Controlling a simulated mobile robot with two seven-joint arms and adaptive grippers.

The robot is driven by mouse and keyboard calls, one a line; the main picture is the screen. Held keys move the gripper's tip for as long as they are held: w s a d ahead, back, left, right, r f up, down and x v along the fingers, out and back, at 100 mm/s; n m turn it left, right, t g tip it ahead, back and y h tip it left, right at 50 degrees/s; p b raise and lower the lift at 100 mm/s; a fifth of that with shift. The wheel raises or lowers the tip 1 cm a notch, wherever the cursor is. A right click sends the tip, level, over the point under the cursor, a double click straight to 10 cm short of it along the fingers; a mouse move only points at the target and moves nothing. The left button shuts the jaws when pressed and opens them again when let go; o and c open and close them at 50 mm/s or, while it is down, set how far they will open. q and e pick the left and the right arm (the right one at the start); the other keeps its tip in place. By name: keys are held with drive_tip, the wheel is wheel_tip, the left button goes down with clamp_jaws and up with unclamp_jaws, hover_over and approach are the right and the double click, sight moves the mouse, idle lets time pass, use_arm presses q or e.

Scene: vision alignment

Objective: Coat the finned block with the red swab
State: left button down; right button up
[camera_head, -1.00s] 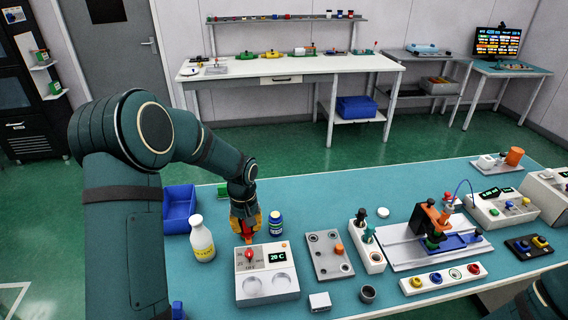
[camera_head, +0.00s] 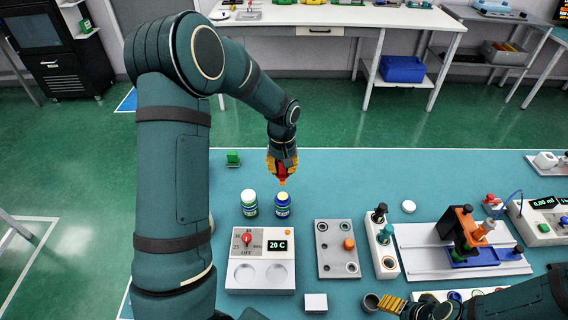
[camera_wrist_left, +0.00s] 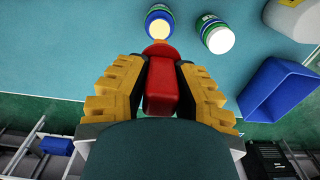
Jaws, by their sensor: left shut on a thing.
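My left gripper (camera_head: 283,166) is shut on the red swab (camera_head: 282,179), which points down. In the left wrist view the swab (camera_wrist_left: 158,85) sits between the yellow fingers (camera_wrist_left: 158,92). Its lower end appears close to a blue jar (camera_head: 283,207) with a pale yellowish top; I cannot tell whether they touch. A small green block (camera_head: 233,159) stands at the back left of the teal table; it may be the finned block, but its fins are too small to make out. My right gripper (camera_head: 393,304) is at the bottom, beside a dark cup; its jaw opening is unclear.
A green-labelled jar (camera_head: 249,204) stands left of the blue jar. In front are a white dial unit (camera_head: 261,284) reading 20 C, a grey plate with holes (camera_head: 338,264) and a white stand (camera_head: 383,262). A blue bin (camera_wrist_left: 281,88) shows in the wrist view.

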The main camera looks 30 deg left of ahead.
sight(283, 180)
use_arm(q)
drive_tip(key=shift+w+f+b, duration=0.1)
drive_tip(key=shift+f+b, duration=1.35)
drive_tip(key=shift+f, duration=1.05)
use_arm(e)
drive_tip(key=shift+w+f, duration=0.1)
drive_tip(key=shift+f, duration=1.7)
use_arm(q)
drive_tip(key=shift+f+b, duration=0.6)
drive_tip(key=shift+f, duration=0.05)
use_arm(e)
drive_tip(key=shift+f, duration=0.65)
drive_tip(key=shift+r, duration=0.1)
use_arm(q)
drive_tip(key=shift+r+p, duration=2.25)
drive_tip(key=shift+r, duration=1.3)
use_arm(e)
drive_tip(key=shift+a+r, duration=0.1)
drive_tip(key=shift+r, duration=2.1)
